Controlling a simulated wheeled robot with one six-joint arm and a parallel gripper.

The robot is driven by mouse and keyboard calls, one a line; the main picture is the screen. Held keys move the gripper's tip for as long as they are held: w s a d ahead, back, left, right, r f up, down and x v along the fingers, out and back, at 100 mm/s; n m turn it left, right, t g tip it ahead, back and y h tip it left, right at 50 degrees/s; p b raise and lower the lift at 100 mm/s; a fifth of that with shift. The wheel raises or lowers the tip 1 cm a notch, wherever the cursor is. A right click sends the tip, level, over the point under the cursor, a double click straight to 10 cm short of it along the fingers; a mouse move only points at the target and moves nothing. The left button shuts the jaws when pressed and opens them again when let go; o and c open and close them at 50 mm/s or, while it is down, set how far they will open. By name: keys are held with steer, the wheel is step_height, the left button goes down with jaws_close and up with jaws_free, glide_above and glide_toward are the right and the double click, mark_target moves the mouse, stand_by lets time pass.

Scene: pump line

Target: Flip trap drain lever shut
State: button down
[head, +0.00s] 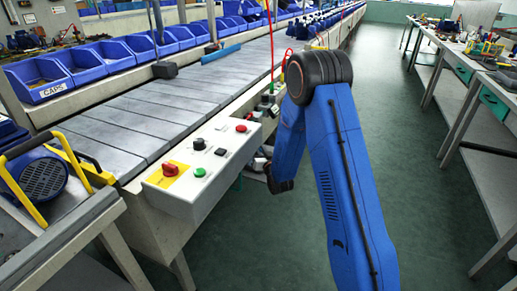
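My blue arm reaches forward and bends down beside the conveyor. Its dark wrist end (279,184) is low against the conveyor's side, just right of the control box. Small grey and dark parts (258,160) show beside the wrist, too small and partly covered to tell apart. I cannot make out my gripper's fingers or whether they are open. I cannot pick out the trap drain lever. A cluster of small black and red fittings (266,106) sits on the conveyor's edge above the wrist, near a hanging red hose (270,45).
A control box (205,165) with red, black and green knobs juts from the conveyor (185,95). Blue bins (105,55) line the far side. A bench with a blue motor (42,178) stands at left. Green floor (405,180) is clear right of my arm, up to workbenches (480,75).

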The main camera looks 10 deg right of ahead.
steer(key=c, duration=1.7)
jaws_free()
steer(key=s, duration=0.4)
steer(key=s+d, duration=0.1)
steer(key=s, duration=0.7)
steer(key=shift+d, duration=0.3)
steer(key=shift+r, duration=0.1)
